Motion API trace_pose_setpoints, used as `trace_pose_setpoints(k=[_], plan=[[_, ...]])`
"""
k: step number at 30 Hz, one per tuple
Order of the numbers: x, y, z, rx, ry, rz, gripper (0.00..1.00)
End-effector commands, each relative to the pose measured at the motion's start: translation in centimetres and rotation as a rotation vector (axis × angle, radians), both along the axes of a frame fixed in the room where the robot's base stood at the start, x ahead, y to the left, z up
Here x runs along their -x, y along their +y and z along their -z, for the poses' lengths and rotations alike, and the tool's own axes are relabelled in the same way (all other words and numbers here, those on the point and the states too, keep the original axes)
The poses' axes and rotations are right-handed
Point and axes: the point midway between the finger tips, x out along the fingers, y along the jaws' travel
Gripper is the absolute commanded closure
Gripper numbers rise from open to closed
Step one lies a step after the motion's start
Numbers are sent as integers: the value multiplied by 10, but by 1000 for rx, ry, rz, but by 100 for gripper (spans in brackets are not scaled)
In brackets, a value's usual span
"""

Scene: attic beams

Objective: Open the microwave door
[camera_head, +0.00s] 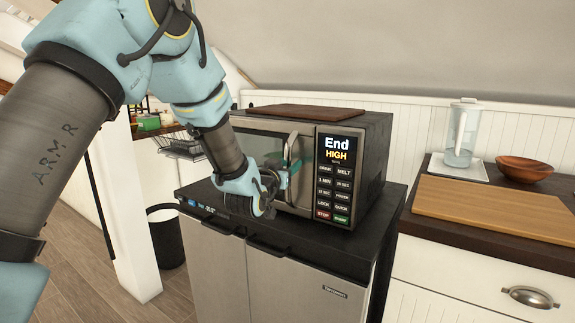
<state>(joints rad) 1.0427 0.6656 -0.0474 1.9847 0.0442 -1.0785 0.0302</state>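The microwave (376,150) is a dark box with a keypad panel on its right, and it stands on a dark-topped silver cabinet. Its door (262,142) looks closed, and a curved silver handle (291,150) stands upright at the door's right edge. My arm comes in from the left, and my gripper (284,180) is in front of the door at the handle. Its fingertips are small and partly hidden by the wrist, so I cannot tell whether they are around the handle or just beside it.
A brown board (305,112) lies on the microwave. On the right counter are a wooden cutting board (490,208), a brown bowl (524,168) and a clear pitcher (461,135). A dark bin (168,240) and a white post (130,205) stand at left.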

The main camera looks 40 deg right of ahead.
Motion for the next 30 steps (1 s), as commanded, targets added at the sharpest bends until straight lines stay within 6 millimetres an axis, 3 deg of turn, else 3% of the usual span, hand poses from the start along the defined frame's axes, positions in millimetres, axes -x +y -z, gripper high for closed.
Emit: trace_pose_setpoints(k=[2, 13, 30], plan=[[0, 0, 0, 0, 0, 0, 59], [0, 0, 0, 0, 0, 0, 100], [0, 0, 0, 0, 0, 0, 100]])
